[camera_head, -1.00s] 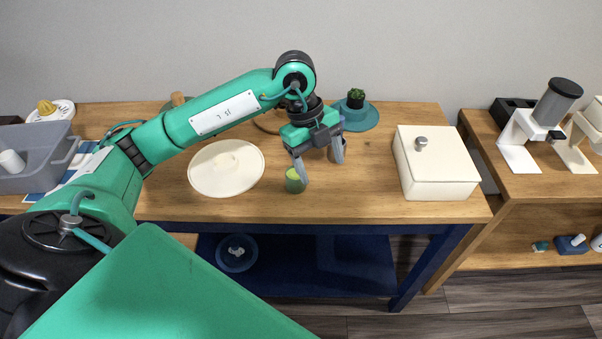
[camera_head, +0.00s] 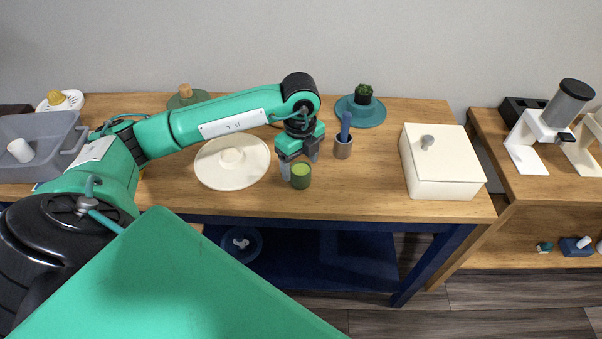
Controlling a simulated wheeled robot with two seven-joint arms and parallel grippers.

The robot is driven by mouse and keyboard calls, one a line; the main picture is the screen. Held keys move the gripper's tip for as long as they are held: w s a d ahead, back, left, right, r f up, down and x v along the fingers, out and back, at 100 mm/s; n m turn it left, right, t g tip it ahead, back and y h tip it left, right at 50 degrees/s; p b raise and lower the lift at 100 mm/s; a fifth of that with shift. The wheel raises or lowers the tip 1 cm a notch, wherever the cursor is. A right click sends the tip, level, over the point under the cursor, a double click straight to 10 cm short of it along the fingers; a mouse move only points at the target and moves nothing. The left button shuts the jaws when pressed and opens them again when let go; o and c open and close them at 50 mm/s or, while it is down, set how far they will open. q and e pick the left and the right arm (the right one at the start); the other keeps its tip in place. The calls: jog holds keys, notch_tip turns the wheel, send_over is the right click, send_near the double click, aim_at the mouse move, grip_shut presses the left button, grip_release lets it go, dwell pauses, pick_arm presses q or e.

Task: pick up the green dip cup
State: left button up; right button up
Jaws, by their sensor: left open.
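The green dip cup (camera_head: 301,176) stands upright on the wooden cabinet top (camera_head: 330,203), near its front edge. My left gripper (camera_head: 299,168) comes down from above, just behind the cup. Its jaws are open, with one finger close to the cup's left side and the other behind it to the right. I cannot tell whether either finger touches the cup. My right gripper is not in view.
A grey-brown cup with a blue handle (camera_head: 344,144) stands close to the right of the gripper. A teal dish (camera_head: 361,113) with a plant stands behind.

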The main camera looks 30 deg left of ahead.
aim_at(301, 168)
pick_arm(q)
notch_tip(301, 168, down, 4)
jog(key=shift+d+f+p, duration=0.1)
jog(key=shift+p, duration=0.3)
jog(key=shift+c, duration=0.9)
jog(key=c, duration=0.9)
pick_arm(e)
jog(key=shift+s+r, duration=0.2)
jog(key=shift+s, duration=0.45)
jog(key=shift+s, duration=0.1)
